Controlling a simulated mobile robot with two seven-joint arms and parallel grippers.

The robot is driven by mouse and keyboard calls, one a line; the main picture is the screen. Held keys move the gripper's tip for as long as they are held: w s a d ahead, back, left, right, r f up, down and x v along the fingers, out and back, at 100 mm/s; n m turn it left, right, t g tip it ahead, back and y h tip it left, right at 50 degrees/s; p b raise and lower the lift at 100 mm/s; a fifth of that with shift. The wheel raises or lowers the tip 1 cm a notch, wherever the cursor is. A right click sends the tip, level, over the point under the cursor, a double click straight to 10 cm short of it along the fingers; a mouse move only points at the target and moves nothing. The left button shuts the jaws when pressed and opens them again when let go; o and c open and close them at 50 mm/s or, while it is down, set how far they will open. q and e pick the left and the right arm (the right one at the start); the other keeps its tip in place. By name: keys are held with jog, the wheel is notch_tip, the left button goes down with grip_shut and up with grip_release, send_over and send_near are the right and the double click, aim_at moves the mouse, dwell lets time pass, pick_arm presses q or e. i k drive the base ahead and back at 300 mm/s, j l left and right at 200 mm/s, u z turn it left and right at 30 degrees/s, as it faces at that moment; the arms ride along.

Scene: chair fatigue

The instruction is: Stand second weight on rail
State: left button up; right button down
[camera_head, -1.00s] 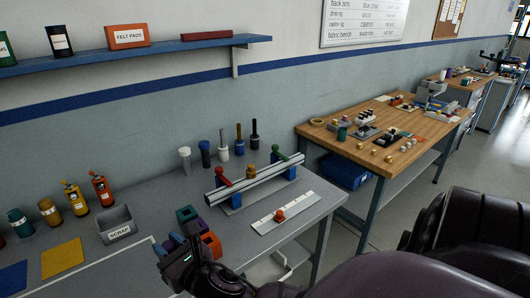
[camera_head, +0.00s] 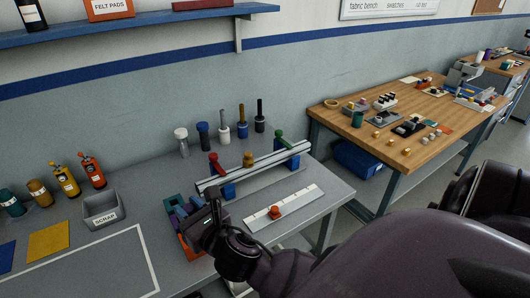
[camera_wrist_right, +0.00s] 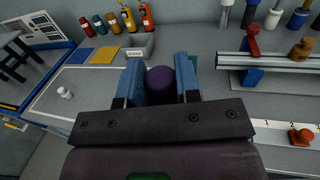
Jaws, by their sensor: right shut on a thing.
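I cannot tell whether the weight is clear of the rack. The metal rail (camera_head: 272,163) stands on blue supports, to the right of the gripper. A brass weight (camera_head: 248,159) stands upright on it, between a red clamp (camera_head: 214,164) and a green clamp (camera_head: 279,140). My left gripper is not in view.
A white scale strip (camera_head: 300,199) with an orange knob (camera_head: 275,212) lies in front of the rail. Several handled tools (camera_head: 223,128) stand behind it. A grey scrap bin (camera_head: 101,210) and bottles (camera_head: 65,181) are at left. A wooden bench (camera_head: 420,150) is at right.

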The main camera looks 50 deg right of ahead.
aim_at(268, 157)
jog(key=l, duration=1.35)
jog(key=i+u, duration=0.05)
jog(key=i, duration=0.05)
